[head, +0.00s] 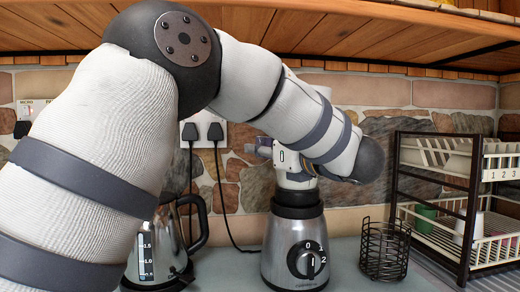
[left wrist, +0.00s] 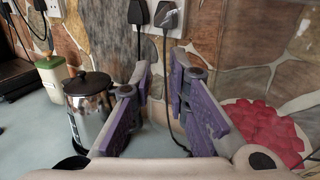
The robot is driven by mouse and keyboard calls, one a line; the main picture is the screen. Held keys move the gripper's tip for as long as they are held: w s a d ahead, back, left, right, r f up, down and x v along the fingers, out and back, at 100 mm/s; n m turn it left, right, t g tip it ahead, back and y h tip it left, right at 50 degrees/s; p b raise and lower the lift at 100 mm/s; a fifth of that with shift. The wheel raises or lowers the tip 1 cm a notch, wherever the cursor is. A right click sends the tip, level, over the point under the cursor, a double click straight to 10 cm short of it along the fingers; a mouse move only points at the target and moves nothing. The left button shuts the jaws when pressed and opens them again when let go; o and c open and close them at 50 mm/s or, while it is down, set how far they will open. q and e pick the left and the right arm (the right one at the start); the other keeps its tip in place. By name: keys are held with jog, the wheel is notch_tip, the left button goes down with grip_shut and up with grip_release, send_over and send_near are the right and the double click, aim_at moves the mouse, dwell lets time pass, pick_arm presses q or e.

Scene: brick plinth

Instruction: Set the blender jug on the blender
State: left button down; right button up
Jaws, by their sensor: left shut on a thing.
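The blender base (head: 295,242), silver with a black top and a dial, stands upright on the counter in the head view. My left arm reaches over from the left, and its wrist hangs just above and in front of the base. In the left wrist view my left gripper (left wrist: 160,78) has its purple fingers a little apart, shut on the blender jug (left wrist: 250,82). The jug looks clear, with red chunks (left wrist: 265,128) showing in it at right. In the head view my arm hides most of the jug, so I cannot tell whether it touches the base.
A steel kettle (head: 160,245) stands left of the base. A black wire basket (head: 385,250) and a dish rack (head: 440,205) stand to the right. Plugs and cords (head: 215,132) hang on the stone wall behind. A wooden shelf (head: 330,30) is overhead.

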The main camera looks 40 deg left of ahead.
pick_arm(q)
jog(key=shift+s+f, duration=0.1)
jog(key=shift+f, duration=0.4)
dwell(1.0)
jog(key=c, duration=1.8)
grip_release()
jog(key=shift+f, duration=0.25)
jog(key=d, duration=0.3)
jog(key=s+d, duration=0.1)
jog(key=d, duration=0.7)
jog(key=shift+s, duration=0.35)
